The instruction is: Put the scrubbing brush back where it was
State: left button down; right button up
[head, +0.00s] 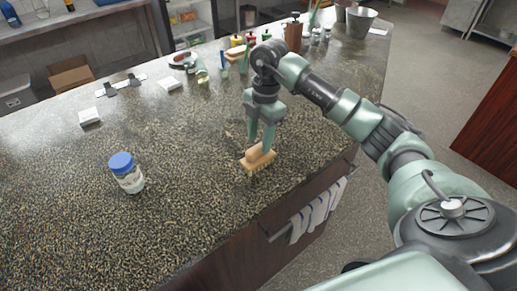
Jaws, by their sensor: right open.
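The scrubbing brush (258,158) has a light wooden body and bristles. It lies on the speckled stone counter (200,230), near its right front edge. My right gripper (261,143) points down right over the brush, with its two green fingers apart around or just above the brush's top. I cannot tell whether the fingers touch it. My left gripper is not in view.
A jar with a blue lid (127,172) stands on the counter at the left. Small white blocks (89,116), bottles and a metal bucket (360,21) are farther back. Striped towels (318,212) hang from a rail at the counter's front. The counter's middle is clear.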

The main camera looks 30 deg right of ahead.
jog(key=r, duration=0.4)
jog(key=d+r+b, duration=0.1)
jog(key=r, duration=0.1)
jog(key=shift+w+r, duration=0.1)
jog(key=shift+r, duration=0.9)
jog(key=shift+f, duration=0.1)
